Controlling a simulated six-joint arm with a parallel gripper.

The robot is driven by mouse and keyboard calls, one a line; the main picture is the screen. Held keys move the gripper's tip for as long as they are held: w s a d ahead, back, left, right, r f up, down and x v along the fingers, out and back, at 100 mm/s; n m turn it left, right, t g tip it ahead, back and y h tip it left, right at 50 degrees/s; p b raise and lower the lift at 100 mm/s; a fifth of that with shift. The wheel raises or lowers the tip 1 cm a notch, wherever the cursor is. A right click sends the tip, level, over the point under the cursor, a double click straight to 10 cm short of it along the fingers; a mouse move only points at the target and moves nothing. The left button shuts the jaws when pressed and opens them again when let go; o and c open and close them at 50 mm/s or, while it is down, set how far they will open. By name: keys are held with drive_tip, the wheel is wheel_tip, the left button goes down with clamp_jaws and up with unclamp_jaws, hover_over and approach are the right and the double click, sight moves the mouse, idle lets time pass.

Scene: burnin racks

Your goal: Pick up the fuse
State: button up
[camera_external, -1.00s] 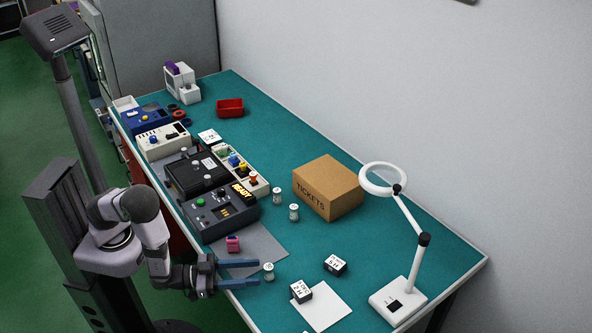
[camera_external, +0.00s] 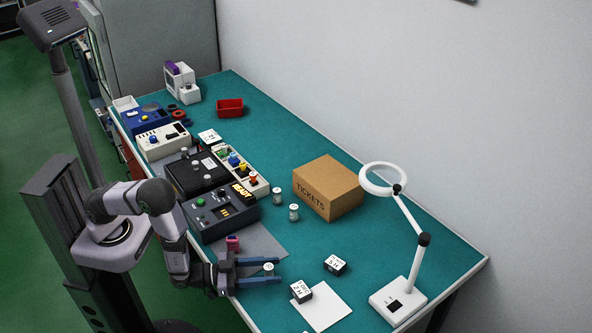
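A small white cylinder with a pale top, which looks like a fuse (camera_external: 268,267), stands near the front edge of the teal bench. My gripper (camera_external: 281,269) is open, with one blue finger on the far side of this cylinder and one on the near side. The near finger hides its lower part, and I cannot tell whether either finger touches it. Two similar white cylinders stand farther back, one upper (camera_external: 277,196) and one lower (camera_external: 294,212), left of the tickets box.
A cardboard tickets box (camera_external: 328,187) stands mid-bench. Two small labelled blocks, one black and white (camera_external: 335,265) and one on a white sheet (camera_external: 301,291), lie right of my gripper. A dark READY device (camera_external: 222,211), a pink block (camera_external: 232,243) and a ring lamp (camera_external: 399,299) stand around.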

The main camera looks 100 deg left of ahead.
sight(268, 267)
clamp_jaws()
drive_tip(key=shift+r, duration=0.2)
drive_tip(key=shift+r, duration=4.8)
drive_tip(key=shift+r, duration=0.1)
wheel_tip(268, 267, up, 3)
drive_tip(key=p, duration=0.3)
drive_tip(key=shift+r, duration=0.2)
